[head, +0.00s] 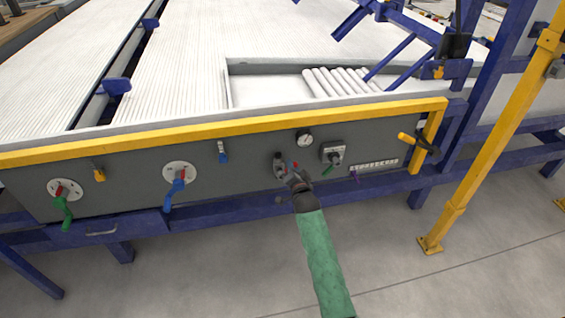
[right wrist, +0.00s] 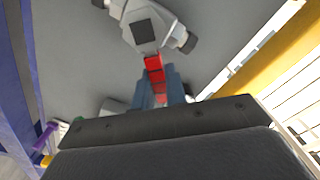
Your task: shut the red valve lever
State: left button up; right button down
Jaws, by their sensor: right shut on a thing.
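The red valve lever (head: 295,165) shows as a small red patch on the grey panel, in the head view just beyond my right gripper (head: 296,177). In the right wrist view the red lever (right wrist: 154,68) runs down from a grey valve body (right wrist: 143,28) and passes between blue-grey fingers (right wrist: 165,88). My right gripper is shut on the lever. The lever's lower part is partly hidden by the gripper. My left gripper is not in view.
The grey panel (head: 120,178) also carries a green lever (head: 66,213), a blue lever (head: 175,193), a gauge (head: 305,139) and a switch box (head: 333,152). A yellow rail (head: 190,132) runs above. A yellow post (head: 490,150) stands at the right. The floor in front is clear.

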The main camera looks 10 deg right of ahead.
jog(key=shift+d+f+m, duration=0.15)
jog(key=shift+d+m, duration=0.05)
jog(key=shift+m, duration=0.3)
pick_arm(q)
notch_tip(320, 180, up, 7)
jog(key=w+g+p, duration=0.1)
pick_arm(e)
jog(key=shift+d+f+m, duration=0.15)
jog(key=shift+f+m, duration=0.45)
jog(key=shift+m, duration=0.55)
jog(key=shift+d+f+m, duration=0.2)
jog(key=shift+f+m, duration=0.35)
jog(key=shift+m, duration=0.65)
jog(key=shift+d+f+m, duration=0.15)
jog(key=shift+f+m, duration=0.45)
jog(key=shift+m, duration=0.55)
jog(key=c, duration=1.4)
grip_release()
jog(key=shift+f, duration=0.1)
jog(key=shift+c, duration=0.2)
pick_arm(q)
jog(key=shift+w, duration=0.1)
pick_arm(e)
jog(key=shift+s, duration=0.1)
